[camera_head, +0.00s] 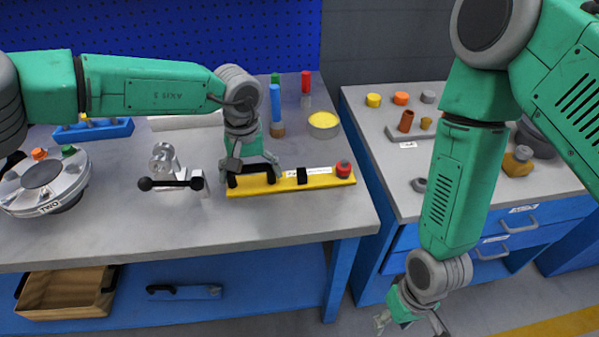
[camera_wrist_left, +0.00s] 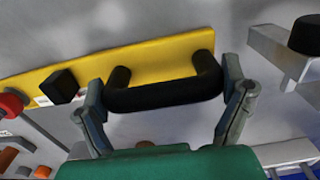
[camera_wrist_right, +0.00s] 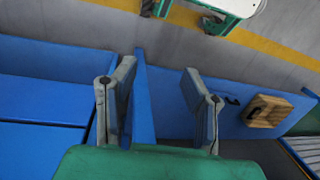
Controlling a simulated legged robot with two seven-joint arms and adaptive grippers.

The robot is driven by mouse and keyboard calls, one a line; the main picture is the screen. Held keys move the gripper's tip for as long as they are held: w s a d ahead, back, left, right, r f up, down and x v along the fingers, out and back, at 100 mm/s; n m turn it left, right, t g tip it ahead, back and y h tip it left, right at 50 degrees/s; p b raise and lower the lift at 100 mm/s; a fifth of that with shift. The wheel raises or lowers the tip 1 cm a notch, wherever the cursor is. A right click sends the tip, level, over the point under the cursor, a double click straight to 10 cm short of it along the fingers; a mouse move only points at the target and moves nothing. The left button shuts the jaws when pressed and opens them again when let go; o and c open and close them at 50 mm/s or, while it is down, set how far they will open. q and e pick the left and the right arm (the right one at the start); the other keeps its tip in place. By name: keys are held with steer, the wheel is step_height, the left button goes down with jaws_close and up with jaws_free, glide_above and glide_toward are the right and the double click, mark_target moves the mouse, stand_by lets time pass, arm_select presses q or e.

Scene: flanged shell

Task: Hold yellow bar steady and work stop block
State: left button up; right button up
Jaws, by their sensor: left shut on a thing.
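The yellow bar (camera_head: 325,184) lies on the grey bench, and also shows in the left wrist view (camera_wrist_left: 140,62). A black handle (camera_head: 250,170) stands on its left part. A black stop block (camera_head: 302,176) sits near its middle, beside a white label. A red knob (camera_head: 343,169) is at its right end. My left gripper (camera_head: 253,165) is shut on the black handle, its fingers at the handle's two ends in the left wrist view (camera_wrist_left: 165,95). My right gripper (camera_head: 408,322) hangs low in front of the benches, away from the bar, open and empty in its wrist view (camera_wrist_right: 158,75).
A grey lever clamp (camera_head: 170,170) with a black handle stands left of the bar. A round flanged shell (camera_head: 45,185) is at far left. Coloured cylinders (camera_head: 276,105) and a yellow-topped can (camera_head: 323,123) stand behind. A second bench (camera_head: 460,180) with drawers is at right.

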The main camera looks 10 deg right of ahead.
mark_target(302, 171)
steer(key=w+a+r+g, duration=0.1)
steer(key=w+a+r, duration=0.2)
steer(key=w+r, duration=0.2)
steer(key=w+a+r+n+g, duration=0.1)
steer(key=w+a+r, duration=0.3)
steer(key=w, duration=0.3)
steer(key=w+a+r, duration=0.4)
steer(key=w+r, duration=0.2)
steer(key=shift+w+r+n+g, duration=0.15)
steer(key=shift+r+n+g, duration=0.15)
steer(key=shift+g, duration=0.1)
steer(key=w+a+r+m+t+h, duration=0.1)
steer(key=w+a+r+m+t, duration=0.2)
steer(key=w+r, duration=0.8)
steer(key=shift+n+t, duration=0.4)
steer(key=f, duration=0.4)
steer(key=w+f, duration=0.1)
steer(key=f, duration=0.7)
steer(key=shift+w+f, duration=0.15)
